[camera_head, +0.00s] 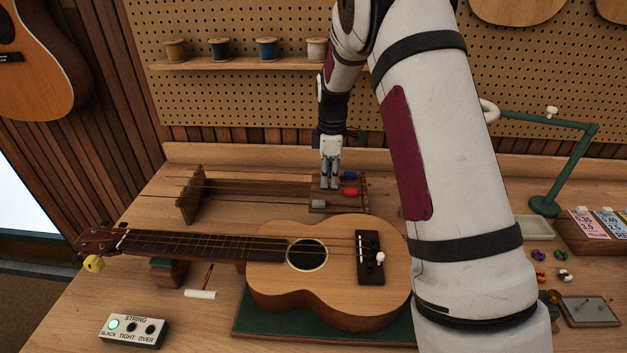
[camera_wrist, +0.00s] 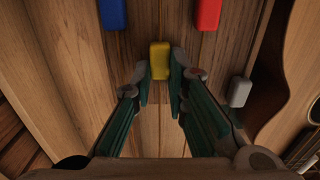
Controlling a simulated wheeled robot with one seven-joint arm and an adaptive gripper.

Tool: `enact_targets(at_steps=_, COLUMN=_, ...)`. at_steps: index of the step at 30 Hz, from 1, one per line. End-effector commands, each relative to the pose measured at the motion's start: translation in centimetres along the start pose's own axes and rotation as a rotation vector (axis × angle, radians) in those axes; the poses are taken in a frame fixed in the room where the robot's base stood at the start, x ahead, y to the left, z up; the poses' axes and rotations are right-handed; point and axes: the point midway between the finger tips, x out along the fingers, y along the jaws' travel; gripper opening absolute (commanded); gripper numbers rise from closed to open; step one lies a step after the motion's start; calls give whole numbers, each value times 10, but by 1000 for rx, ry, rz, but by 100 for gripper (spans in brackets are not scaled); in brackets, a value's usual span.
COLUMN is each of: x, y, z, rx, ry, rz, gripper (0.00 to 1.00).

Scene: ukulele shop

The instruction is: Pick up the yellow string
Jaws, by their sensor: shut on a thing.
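The yellow string shows by its yellow end block (camera_wrist: 159,60) in the wrist view, between the tips of my gripper (camera_wrist: 161,72). The fingers are shut on this block. In the head view my gripper (camera_head: 330,184) points down at the right end of the wooden string rack (camera_head: 190,205), and it hides the yellow block. The blue block (camera_head: 350,175), red block (camera_head: 351,192) and grey-white block (camera_head: 319,204) of the other strings lie around the gripper on the rack, apart from it.
A ukulele (camera_head: 270,260) lies on a green mat (camera_head: 250,317) in front of the rack. A string tension box (camera_head: 133,331) stands at the front left with its SLACK light green. A green lamp (camera_head: 545,203) stands at right. Pegboard (camera_head: 250,100) closes off the back.

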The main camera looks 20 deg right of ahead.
Motion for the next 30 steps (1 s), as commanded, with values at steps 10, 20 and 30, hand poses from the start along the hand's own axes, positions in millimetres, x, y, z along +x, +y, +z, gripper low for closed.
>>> enact_targets(at_steps=10, x=-18, y=1, z=0, rx=0, ry=2, rz=3, gripper=1)
enact_targets(at_steps=20, x=-40, y=-35, z=11, rx=1, ry=1, rz=0, gripper=1)
enact_targets(at_steps=30, x=-47, y=-113, z=37, rx=0, ry=0, rz=1, gripper=1)
